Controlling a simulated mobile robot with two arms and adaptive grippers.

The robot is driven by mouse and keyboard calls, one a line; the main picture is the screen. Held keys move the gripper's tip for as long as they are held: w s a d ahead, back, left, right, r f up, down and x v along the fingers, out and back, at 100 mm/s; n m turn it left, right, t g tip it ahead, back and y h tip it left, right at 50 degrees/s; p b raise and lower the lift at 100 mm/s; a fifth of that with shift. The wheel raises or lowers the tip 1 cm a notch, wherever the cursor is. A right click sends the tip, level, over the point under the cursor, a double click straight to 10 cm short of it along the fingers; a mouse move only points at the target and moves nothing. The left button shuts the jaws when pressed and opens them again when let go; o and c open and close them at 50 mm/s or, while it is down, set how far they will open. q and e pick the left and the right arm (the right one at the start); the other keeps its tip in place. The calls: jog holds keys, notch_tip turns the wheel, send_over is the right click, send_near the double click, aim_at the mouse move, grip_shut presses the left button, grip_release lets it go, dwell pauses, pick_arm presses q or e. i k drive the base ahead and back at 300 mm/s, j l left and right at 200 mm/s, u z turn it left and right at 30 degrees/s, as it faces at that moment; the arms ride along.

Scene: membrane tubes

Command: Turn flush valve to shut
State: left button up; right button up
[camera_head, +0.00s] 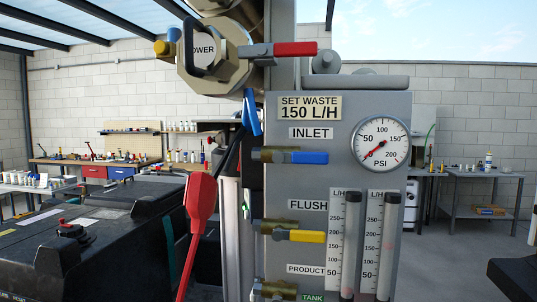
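The flush valve has a yellow lever handle (305,236) on a brass body (280,225), at the left side of the grey panel (285,182). It sits just below the FLUSH label (307,205). The yellow handle lies level and points right, roughly in line with the brass body. Neither of my grippers can be made out in the head view. Nothing touches the yellow handle.
Flow tubes (351,240) stand right of the flush handle. A pressure gauge (381,142) and a red lever (295,48) are higher up.

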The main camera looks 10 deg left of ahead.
aim_at(279, 234)
jog(key=i+j+z, duration=0.1)
jog(key=j, duration=0.8)
jog(key=i+j+z, duration=0.15)
jog(key=j, duration=0.7)
jog(key=j+z, duration=0.1)
jog(key=j, duration=0.8)
jog(key=k+l+z, duration=0.1)
jog(key=z, duration=0.25)
jog(key=l+z, duration=0.15)
jog(key=z, duration=0.2)
jog(key=k+l+z, duration=0.1)
jog(key=z, duration=0.2)
